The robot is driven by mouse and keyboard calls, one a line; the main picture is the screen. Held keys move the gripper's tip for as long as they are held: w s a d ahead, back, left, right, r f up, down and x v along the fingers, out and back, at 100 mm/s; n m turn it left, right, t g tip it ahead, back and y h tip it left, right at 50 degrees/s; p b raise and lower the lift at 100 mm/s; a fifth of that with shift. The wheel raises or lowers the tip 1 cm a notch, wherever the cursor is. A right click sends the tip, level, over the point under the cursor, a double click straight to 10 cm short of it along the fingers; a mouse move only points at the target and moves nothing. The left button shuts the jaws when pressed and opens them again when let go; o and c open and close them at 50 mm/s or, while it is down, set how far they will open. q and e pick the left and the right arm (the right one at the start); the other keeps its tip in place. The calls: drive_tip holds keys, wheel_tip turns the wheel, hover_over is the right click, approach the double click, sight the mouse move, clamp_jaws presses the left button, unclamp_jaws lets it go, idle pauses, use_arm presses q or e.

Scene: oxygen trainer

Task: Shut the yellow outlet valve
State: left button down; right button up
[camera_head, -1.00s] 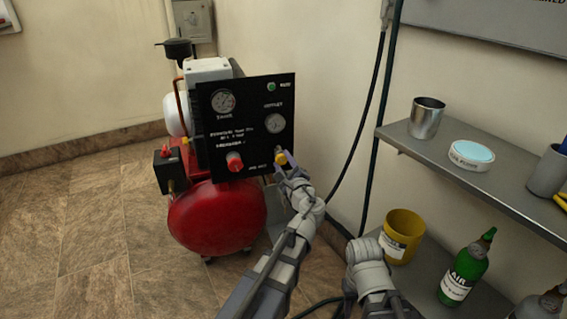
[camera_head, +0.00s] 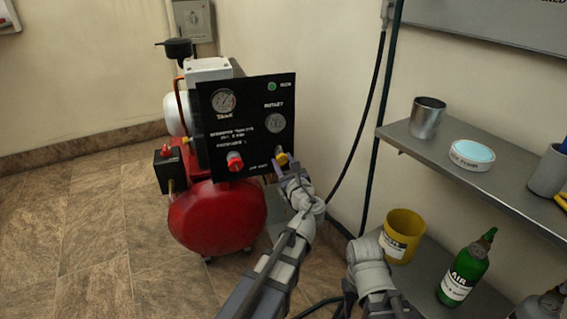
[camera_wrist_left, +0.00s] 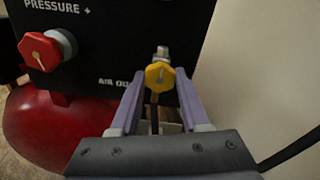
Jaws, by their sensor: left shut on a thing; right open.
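The yellow outlet valve (camera_head: 281,158) is a small knob at the lower right of the black panel (camera_head: 250,110), near the "AIR OUT" label. In the left wrist view the yellow valve (camera_wrist_left: 159,76) has a thin pointer mark and sits between my two fingers. My left gripper (camera_head: 284,168) is shut on the yellow valve; its fingers also show in the left wrist view (camera_wrist_left: 161,88), one on each side of the knob. My right arm shows at the bottom, but its gripper fingers are not visible.
A red pressure knob (camera_head: 235,161) is left of the valve on the panel. The red tank (camera_head: 217,218) lies below. A black cable hangs along the wall.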

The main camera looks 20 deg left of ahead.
idle(0.4)
use_arm(q)
drive_tip(key=shift+c, duration=1.9)
unclamp_jaws()
drive_tip(key=shift+s, duration=0.1)
drive_tip(key=v, duration=0.7)
drive_tip(key=shift+s+d, duration=0.25)
